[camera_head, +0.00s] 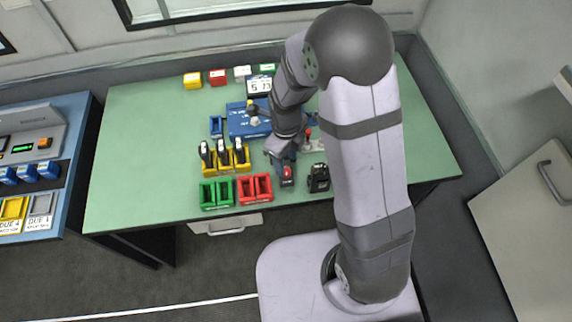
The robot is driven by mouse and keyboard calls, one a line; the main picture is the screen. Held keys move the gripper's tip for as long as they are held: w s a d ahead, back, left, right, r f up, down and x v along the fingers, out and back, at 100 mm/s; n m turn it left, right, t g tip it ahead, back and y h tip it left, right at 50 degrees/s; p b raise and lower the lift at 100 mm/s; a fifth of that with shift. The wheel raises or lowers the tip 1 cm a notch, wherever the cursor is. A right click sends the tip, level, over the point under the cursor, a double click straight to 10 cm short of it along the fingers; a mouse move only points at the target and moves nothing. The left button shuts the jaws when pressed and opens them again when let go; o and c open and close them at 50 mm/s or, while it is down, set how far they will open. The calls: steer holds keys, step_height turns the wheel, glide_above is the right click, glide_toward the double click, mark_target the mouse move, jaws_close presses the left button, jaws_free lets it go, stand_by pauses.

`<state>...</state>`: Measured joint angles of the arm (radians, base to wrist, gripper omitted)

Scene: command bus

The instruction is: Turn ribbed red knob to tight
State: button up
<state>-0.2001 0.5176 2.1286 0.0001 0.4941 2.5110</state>
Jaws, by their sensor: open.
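My gripper (279,153) hangs over the green table, in front of the blue case, and is open. A small red part (287,171) on a dark upright item shows just in front of it. Another small red tip (308,132) shows to the right of my wrist, by a light grey plate (314,145). At this size I cannot tell which of these is the ribbed knob, nor see ribs or a tight mark. My arm covers the table's right part, and my wrist hides part of the blue case (240,123).
A yellow rack (226,168) with black-handled items stands left of my gripper. Green (216,194) and red (255,189) open bins sit at the front edge. A black item (318,178) stands right of my gripper. Coloured boxes line the back. The table's left side is clear.

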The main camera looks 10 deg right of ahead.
mark_target(288, 172)
steer(key=shift+r, duration=1.5)
steer(key=s+d+r+n, duration=0.3)
steer(key=s+n, duration=0.3)
steer(key=n, duration=0.7)
steer(key=s+d+r+n, duration=0.3)
steer(key=s+n, duration=0.3)
steer(key=n, duration=0.7)
steer(key=shift+s+d+r, duration=0.3)
steer(key=shift+d+r, duration=0.05)
steer(key=shift+d, duration=0.15)
stand_by(0.7)
